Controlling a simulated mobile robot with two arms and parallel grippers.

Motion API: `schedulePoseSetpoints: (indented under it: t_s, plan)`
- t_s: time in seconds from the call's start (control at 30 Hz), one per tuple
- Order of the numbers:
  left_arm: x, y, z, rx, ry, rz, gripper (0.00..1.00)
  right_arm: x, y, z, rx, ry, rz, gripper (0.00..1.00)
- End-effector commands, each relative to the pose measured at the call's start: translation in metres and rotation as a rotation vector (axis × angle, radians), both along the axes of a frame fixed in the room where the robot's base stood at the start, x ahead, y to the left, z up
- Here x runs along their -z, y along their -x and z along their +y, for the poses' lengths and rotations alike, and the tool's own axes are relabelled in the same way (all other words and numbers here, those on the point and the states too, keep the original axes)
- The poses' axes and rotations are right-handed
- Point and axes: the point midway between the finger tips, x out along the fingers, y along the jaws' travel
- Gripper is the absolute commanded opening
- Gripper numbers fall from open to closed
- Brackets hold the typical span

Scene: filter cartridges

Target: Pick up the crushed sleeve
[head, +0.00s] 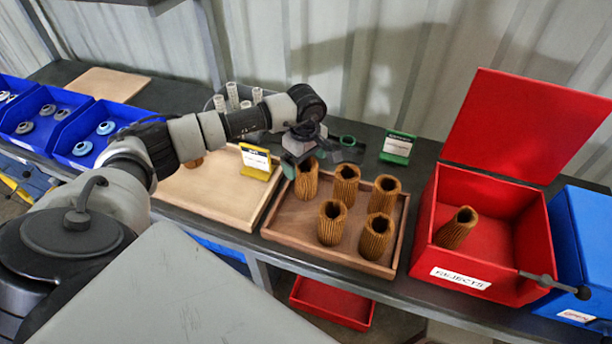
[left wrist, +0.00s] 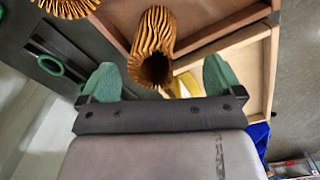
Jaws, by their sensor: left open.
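My left gripper (head: 302,158) is open above the back-left corner of the brown tray (head: 330,258). In the left wrist view its two green fingertips (left wrist: 160,80) stand apart, with one ribbed brown sleeve (left wrist: 153,45) just beyond and between them. That sleeve also shows in the head view (head: 306,182), upright in the tray, close under the gripper. Several more ribbed sleeves stand in the tray, such as the front one (head: 332,224). Another sleeve (head: 456,230) leans in the red rejects box (head: 427,215). I cannot tell clearly which sleeve is crushed. My right gripper is out of view.
A light wooden tray (head: 205,205) with a yellow sign holder (head: 258,163) adjoins the brown tray. A green sign holder (head: 397,147) stands behind. The red box has its lid (head: 525,125) raised. Blue bins (head: 85,150) are at left, a blue box (head: 590,235) at right.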

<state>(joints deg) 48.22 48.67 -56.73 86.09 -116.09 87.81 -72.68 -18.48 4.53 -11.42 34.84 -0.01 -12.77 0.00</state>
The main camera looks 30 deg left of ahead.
Motion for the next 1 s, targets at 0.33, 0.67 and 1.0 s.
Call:
schedulePoseSetpoints:
  t_s: [0.33,0.67,1.0]
  plan:
    - [0.044,-0.001,-0.004,-0.001,0.002,0.002,0.95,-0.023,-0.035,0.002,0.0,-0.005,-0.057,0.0]
    - [0.052,-0.001,-0.004,0.0,0.001,0.0,0.93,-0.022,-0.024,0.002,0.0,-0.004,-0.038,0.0]
    - [0.052,-0.001,-0.004,0.0,0.001,-0.001,0.42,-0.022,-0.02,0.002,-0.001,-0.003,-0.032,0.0]
